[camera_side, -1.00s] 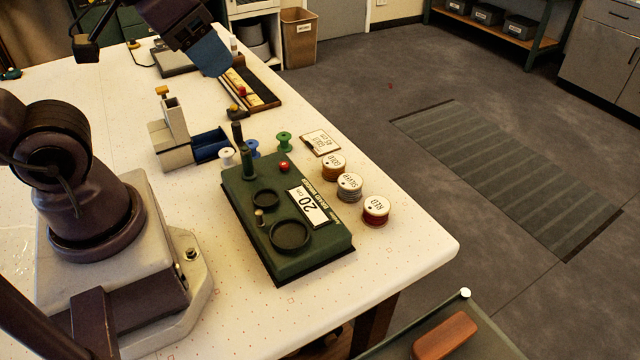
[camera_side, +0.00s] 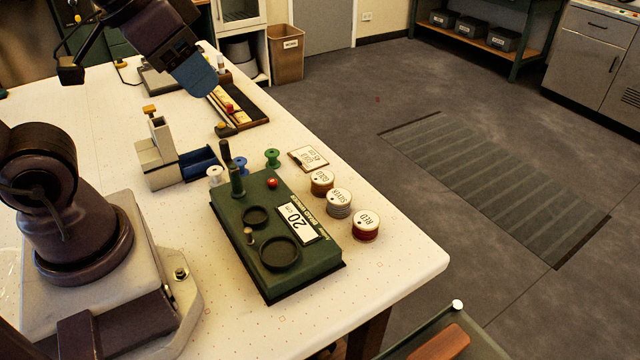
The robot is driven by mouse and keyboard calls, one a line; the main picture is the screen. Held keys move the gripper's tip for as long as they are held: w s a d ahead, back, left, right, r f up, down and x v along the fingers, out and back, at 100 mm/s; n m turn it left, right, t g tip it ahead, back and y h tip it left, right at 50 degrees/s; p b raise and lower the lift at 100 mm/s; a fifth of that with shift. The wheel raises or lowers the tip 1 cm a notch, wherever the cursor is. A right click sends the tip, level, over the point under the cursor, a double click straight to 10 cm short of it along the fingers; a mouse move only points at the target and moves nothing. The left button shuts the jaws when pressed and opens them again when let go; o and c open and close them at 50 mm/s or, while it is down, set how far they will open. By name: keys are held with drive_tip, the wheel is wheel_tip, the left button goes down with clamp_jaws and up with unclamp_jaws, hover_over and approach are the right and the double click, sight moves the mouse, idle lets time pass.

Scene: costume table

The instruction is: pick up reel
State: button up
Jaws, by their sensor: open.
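Three labelled reels stand in a row on the white table, right of a green machine (camera_side: 325,258). The nearest is the red reel (camera_side: 366,228), the middle one the silver reel (camera_side: 339,204), and the farthest, apparently marked gold, is the gold reel (camera_side: 322,183). Smaller spools stand behind the machine: a white spool (camera_side: 215,175), a blue spool (camera_side: 239,167) and a green spool (camera_side: 272,159). My gripper (camera_side: 197,82) is open in the air at the upper left, over the table's far part and well away from the reels. Its blue fingers overlap, hiding the gap.
The green machine has upright posts and a 20 cm label. A grey block with a blue tray (camera_side: 200,164) stands left of the spools. A card (camera_side: 308,158) lies behind the reels, and a long dark tray (camera_side: 240,110) farther back. The table's right edge runs near the reels.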

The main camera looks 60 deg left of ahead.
drive_tip(key=o, duration=0.8)
drive_tip(key=shift+o, duration=0.2)
